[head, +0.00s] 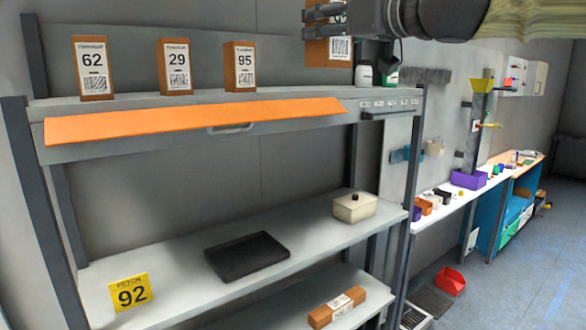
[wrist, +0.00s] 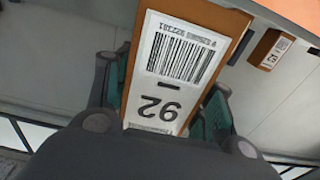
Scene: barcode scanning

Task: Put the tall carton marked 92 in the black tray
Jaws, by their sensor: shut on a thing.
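The tall carton marked 92 (wrist: 180,75) is brown with a white label and a barcode. My gripper (wrist: 165,110) is shut on it, with a finger on each side of the carton in the wrist view. In the head view the carton (head: 318,48) is at the top, above the right part of the upper shelf, and its upper part is cut off or hidden by my arm. The black tray (head: 247,257) lies flat and empty on the middle shelf, below and to the left of the carton.
Cartons 62 (head: 93,68), 29 (head: 175,66) and 95 (head: 239,67) stand on the upper shelf, above an orange strip (head: 190,121). A yellow 92 sign (head: 131,292) and a lidded cream box (head: 354,207) flank the tray. Another carton (head: 337,307) lies on the lowest shelf.

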